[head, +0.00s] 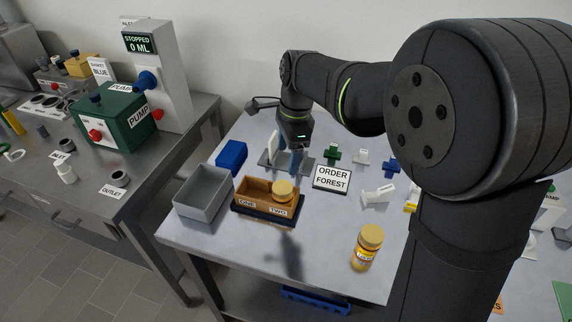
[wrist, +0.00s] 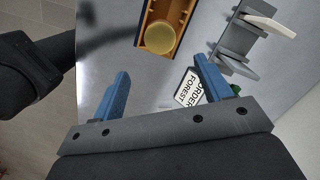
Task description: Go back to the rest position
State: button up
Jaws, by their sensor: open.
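My gripper (wrist: 160,85) is open, with two blue fingers apart and nothing between them in the wrist view. In the head view my gripper (head: 290,163) hangs pointing down above the table, behind the brown two-part tray (head: 247,205). The tray is marked ONE and TWO, and a round tan-lidded jar (head: 283,188) stands in the TWO compartment. The jar's lid also shows in the wrist view (wrist: 160,38). The fingers are apart from the tray and the jar. The white table (head: 330,235) lies below my gripper.
A yellow-lidded jar (head: 367,247) stands at the table's front right. A grey bin (head: 203,193) and a blue block (head: 231,155) are at left. A grey rack (head: 268,160), an ORDER FOREST sign (head: 332,179) and small coloured valve-like pieces (head: 332,154) stand near my gripper. The table's front middle is clear.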

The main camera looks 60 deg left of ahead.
aim_at(282, 187)
jog(key=shift+r, duration=0.3)
jog(key=f, duration=0.4)
jog(key=s+f, duration=0.1)
jog(key=f, duration=0.6)
jog(key=shift+s+a+f, duration=0.1)
jog(key=shift+s+f, duration=0.1)
jog(key=shift+f, duration=0.2)
jog(key=shift+a+r, duration=0.1)
jog(key=shift+r, duration=1.75)
